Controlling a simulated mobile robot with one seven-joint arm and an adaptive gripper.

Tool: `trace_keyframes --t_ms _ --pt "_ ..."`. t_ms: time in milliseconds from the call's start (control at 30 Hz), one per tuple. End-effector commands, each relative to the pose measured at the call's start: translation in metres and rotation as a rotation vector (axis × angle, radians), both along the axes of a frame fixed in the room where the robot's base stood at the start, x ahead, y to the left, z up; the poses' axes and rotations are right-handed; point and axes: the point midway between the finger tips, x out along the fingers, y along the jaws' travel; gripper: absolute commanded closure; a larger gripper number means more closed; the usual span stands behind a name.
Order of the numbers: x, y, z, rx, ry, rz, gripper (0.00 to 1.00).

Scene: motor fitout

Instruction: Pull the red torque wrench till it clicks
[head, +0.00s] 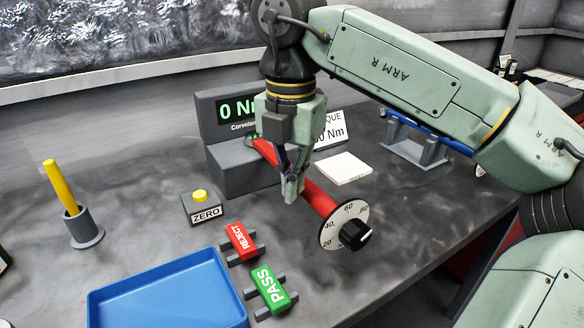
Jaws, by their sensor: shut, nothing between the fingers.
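The red torque wrench (318,199) runs from the dark grey tester block toward the front right. Its near end carries a white numbered dial (334,230) with a black knob (354,235). My gripper (293,197) points down over the middle of the wrench, its fingers shut with nothing between them. The fingertips overlap the wrench in the picture; I cannot tell whether they touch it. The tester (223,163) has a display (235,110) reading 0 Nm, partly hidden by my gripper. A white sign (329,130) ending in "QUE" and "0 Nm" stands behind, also partly hidden.
A yellow ZERO button (200,196) sits left of the wrench. Red REJECT (239,241) and green PASS (269,289) stamps lie on stands near a blue tray (165,295). A yellow marker (60,186) stands in a grey holder. A white pad (343,168) and a blue-handled tool (425,131) lie behind.

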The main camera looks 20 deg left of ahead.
Motion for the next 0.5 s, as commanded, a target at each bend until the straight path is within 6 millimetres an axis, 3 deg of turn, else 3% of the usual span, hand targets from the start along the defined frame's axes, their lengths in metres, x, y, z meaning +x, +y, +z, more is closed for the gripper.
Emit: trace_keyframes --t_ms 500 --pt "0.0 0.0 -0.021 0.0 0.0 0.0 1.0"
